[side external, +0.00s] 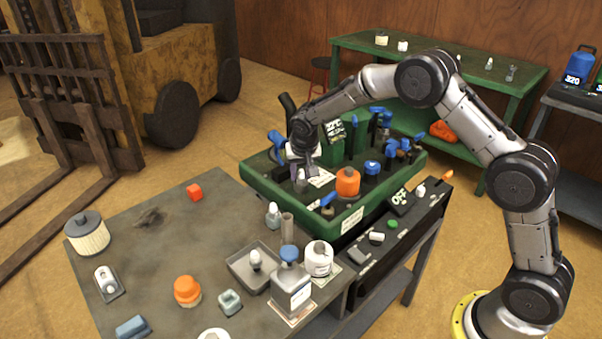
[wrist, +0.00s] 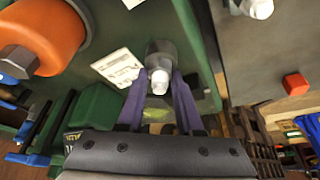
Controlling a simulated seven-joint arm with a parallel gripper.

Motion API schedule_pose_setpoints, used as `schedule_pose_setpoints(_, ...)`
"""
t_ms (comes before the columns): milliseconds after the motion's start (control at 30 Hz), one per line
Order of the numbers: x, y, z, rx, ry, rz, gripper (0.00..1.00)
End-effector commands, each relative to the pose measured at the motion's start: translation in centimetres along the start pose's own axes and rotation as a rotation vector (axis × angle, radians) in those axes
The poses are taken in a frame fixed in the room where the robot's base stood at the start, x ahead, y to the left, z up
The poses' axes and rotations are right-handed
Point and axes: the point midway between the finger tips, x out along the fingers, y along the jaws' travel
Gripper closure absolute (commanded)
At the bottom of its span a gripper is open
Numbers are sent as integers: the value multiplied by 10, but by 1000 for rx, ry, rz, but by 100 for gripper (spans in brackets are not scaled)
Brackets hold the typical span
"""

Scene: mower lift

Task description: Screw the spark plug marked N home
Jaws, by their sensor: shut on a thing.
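My gripper (side external: 303,180) is low over the green engine-like unit (side external: 352,217), near its left end. In the wrist view my gripper (wrist: 159,88) has its two purple-grey fingers shut on a spark plug (wrist: 159,77) with a white top. A grey round metal part shows just beyond the plug, between the fingertips. I cannot tell whether it belongs to the plug or to a socket, nor how deep the plug sits. No letter N is readable on the plug. In the side view the fingers mostly hide it.
An orange-capped part (side external: 347,183) and blue-handled parts (side external: 372,167) stand on the unit beside my gripper. A pale label (wrist: 118,67) lies close to the plug.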

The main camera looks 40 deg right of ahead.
Motion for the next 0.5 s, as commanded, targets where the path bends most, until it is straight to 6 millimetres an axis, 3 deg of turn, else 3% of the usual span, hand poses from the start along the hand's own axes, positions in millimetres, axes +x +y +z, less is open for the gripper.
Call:
schedule_pose_setpoints(167,3,1,4,22,-10,15,100)
schedule_pose_setpoints(500,4,0,4,357,-11,157,100)
